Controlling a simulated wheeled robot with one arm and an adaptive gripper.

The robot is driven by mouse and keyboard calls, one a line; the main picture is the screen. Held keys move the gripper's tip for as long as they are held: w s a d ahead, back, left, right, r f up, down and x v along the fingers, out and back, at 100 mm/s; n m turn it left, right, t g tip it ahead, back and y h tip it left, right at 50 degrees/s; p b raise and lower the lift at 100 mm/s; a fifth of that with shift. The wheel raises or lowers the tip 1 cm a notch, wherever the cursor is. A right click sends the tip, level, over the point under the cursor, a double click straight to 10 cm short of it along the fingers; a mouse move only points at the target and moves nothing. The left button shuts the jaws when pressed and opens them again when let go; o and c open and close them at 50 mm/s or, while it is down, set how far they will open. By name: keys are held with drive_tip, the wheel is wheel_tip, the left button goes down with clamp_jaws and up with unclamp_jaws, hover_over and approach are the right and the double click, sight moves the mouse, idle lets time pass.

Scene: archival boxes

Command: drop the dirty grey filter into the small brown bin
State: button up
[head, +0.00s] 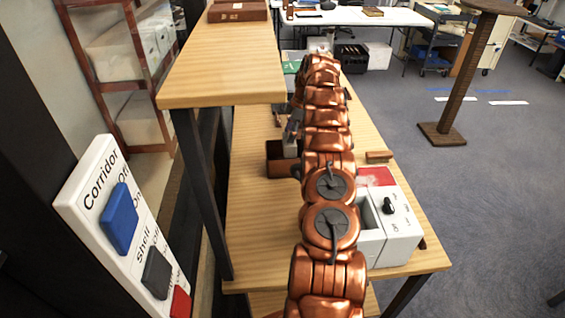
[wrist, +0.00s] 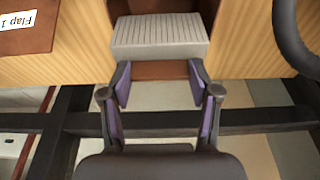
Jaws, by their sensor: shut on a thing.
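The grey filter (wrist: 160,36), a ridged light-grey block, is at the fingertips of my gripper (wrist: 160,84), which is shut on it. In the head view the filter (head: 291,147) shows as a small grey block at the small brown bin (head: 278,170). The bin sits on the wooden bench, left of my arm. In the wrist view a brown wall of the bin (wrist: 160,70) shows just below the filter. The filter is over or within the bin's opening; I cannot tell how deep. My arm hides part of the bin's right side.
A white box with a black knob (head: 400,228) stands on the bench (head: 262,235) right of my arm. A higher wooden shelf (head: 225,75) is at the left, near a Corridor switch panel (head: 120,230). A brown box labelled Flap 1 (wrist: 25,38) lies beside the bin.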

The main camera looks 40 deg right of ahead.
drive_tip(key=shift+f, duration=0.2)
drive_tip(key=o, duration=1.5)
drive_tip(key=shift+c, duration=0.2)
drive_tip(key=shift+r, duration=0.1)
